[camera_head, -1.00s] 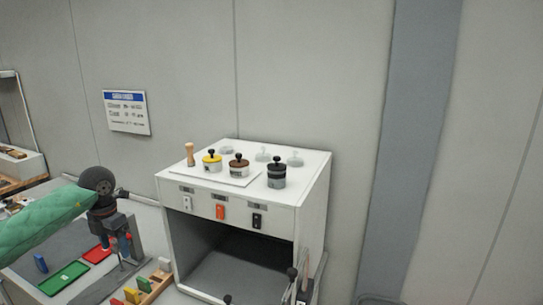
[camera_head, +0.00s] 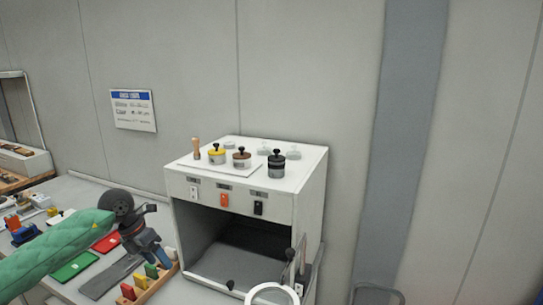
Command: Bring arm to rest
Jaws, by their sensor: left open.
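My left arm (camera_head: 55,254), in a green sleeve, comes in from the left edge of the head view. My left gripper (camera_head: 156,257) hangs at its end, tilted down over the bench, with empty open jaws. It is left of the white cabinet (camera_head: 311,200) and near a wooden rack of coloured blocks (camera_head: 150,284). I cannot tell whether it touches the rack. My right gripper is not in view.
The cabinet has an open front, with yellow (camera_head: 217,157), brown (camera_head: 241,160) and black (camera_head: 277,162) lidded pots on top. Green (camera_head: 75,266) and red (camera_head: 107,242) trays lie on the bench. A white ring (camera_head: 272,291) shows at the bottom edge.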

